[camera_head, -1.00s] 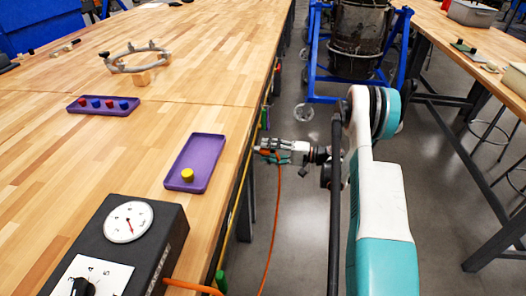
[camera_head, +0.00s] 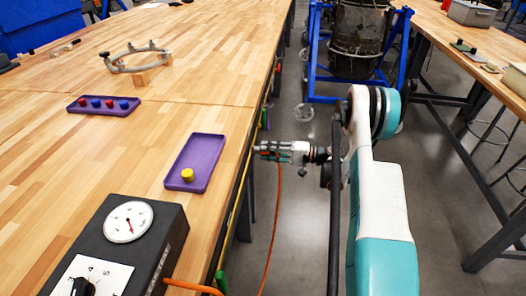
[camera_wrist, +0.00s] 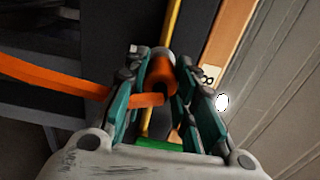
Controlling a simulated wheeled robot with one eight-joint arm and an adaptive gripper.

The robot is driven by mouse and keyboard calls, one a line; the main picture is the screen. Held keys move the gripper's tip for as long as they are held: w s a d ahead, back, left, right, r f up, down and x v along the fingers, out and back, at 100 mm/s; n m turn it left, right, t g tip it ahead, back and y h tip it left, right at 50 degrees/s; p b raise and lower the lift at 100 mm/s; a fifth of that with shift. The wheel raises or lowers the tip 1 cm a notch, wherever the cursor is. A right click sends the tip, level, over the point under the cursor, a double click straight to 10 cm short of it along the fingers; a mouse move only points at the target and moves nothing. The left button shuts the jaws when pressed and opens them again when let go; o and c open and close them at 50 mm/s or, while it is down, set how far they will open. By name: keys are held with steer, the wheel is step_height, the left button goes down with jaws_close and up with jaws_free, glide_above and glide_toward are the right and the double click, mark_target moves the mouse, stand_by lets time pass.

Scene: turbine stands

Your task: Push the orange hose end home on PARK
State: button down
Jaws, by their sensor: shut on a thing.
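My gripper (camera_head: 268,150) is beside the right edge of the near wooden bench, with its fingers pointing at the bench's side. In the wrist view its teal fingers (camera_wrist: 162,100) are shut around the orange hose end (camera_wrist: 161,72). A pale round rim shows at the far end of the orange piece. The orange hose (camera_wrist: 55,82) leaves to the left in the wrist view and hangs to the floor in the head view (camera_head: 273,225). I cannot make out the PARK label or tell how far the end is seated.
A yellow pipe (camera_wrist: 173,25) runs along the bench side. A small tag (camera_wrist: 208,75) is on the wooden edge. A purple tray (camera_head: 207,162) with a yellow peg and a black gauge box (camera_head: 165,235) stand on the bench. Open floor lies to the right of the bench.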

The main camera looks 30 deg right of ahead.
steer(key=shift+s+d, duration=0.2)
steer(key=shift+d, duration=0.15)
steer(key=shift+s+d, duration=0.15)
stand_by(0.3)
steer(key=v, duration=0.3)
stand_by(0.5)
